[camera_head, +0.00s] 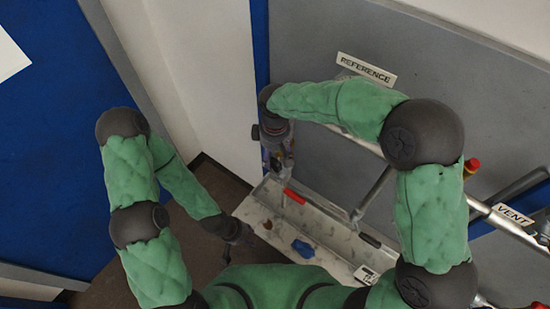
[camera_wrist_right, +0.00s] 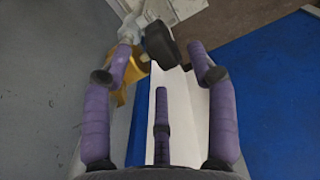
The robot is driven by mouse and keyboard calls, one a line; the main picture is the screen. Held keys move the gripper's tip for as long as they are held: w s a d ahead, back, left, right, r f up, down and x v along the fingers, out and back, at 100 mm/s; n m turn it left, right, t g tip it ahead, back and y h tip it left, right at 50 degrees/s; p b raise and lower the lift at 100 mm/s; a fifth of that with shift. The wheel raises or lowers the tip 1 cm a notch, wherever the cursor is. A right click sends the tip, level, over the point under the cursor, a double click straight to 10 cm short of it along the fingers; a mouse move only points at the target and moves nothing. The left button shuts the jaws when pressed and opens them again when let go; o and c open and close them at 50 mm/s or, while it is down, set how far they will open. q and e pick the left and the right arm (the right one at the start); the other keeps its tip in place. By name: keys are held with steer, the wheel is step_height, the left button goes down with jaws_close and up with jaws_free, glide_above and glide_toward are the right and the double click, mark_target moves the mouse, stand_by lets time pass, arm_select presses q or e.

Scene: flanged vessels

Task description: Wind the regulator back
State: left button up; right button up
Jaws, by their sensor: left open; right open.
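In the right wrist view a black knob (camera_wrist_right: 161,45) with a brass-coloured body (camera_wrist_right: 140,88) behind it looks like the regulator. My right gripper (camera_wrist_right: 160,50) is open, its purple fingers on either side of the knob, with gaps visible; I cannot tell whether either finger touches it. In the head view my right gripper (camera_head: 278,150) hangs beside the grey panel below the REFERENCE label, and my arm hides most of the regulator. My left gripper (camera_head: 240,236) is open and empty, low at the left end of the tray.
A pale tray (camera_head: 330,232) below the panel holds a red-handled item (camera_head: 295,196) and a blue item (camera_head: 303,248). A REFERENCE label (camera_head: 366,69) is on the grey panel (camera_head: 330,30). Pipes with a VENT label (camera_head: 515,215) and a red cap (camera_head: 472,165) stand at the right.

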steer(key=shift+f, duration=1.45)
steer(key=c, duration=1.2)
steer(key=shift+o, duration=0.2)
